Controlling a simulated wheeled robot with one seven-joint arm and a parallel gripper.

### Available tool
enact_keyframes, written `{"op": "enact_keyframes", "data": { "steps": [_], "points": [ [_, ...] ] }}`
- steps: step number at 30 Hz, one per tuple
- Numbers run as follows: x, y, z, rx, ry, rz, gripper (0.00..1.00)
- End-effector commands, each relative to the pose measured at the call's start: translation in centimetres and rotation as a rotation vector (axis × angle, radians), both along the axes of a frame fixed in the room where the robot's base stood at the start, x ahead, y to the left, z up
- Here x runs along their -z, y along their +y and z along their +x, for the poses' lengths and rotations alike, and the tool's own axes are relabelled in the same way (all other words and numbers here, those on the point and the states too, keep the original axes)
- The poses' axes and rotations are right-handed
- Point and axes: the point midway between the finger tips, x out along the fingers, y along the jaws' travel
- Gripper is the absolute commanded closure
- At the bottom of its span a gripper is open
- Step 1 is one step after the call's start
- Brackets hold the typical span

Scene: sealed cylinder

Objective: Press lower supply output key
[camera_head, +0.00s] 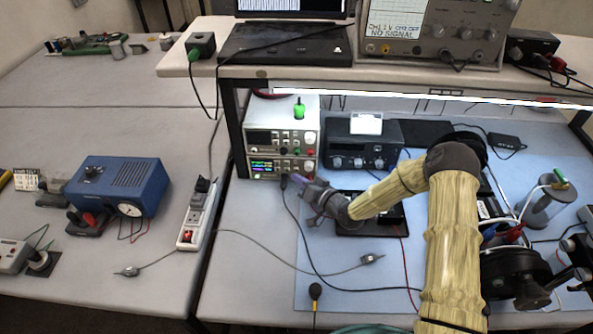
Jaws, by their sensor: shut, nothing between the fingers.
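Two bench power supplies are stacked under the shelf's left end. The upper supply (259,137) has a dark display. The lower supply (263,167) shows a lit, coloured display on its left and small knobs or sockets on its right. Its output key is too small to make out. My gripper (298,181) is shut and empty, in front of the lower supply's lower right part. I cannot tell whether it touches the panel. My arm comes in from the right and hides part of the bench.
A black instrument (347,160) stands right of the supplies. A dark tray (372,228) lies under my forearm. Cables cross the mat, and one runs up to the lower supply. A power strip (199,214) lies left. The shelf (400,77) overhangs the supplies.

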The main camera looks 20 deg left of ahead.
Motion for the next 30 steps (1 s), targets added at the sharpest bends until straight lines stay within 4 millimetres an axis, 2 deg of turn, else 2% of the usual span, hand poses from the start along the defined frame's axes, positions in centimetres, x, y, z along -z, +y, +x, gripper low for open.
{"op": "enact_keyframes", "data": {
  "steps": [13,30],
  "points": [
    [0.0,-0.1,-0.6,0.0,0.001,0.001,1.0],
    [0.0,-1.2,-4.8,-0.001,0.0,-0.001,1.0]
  ]
}}
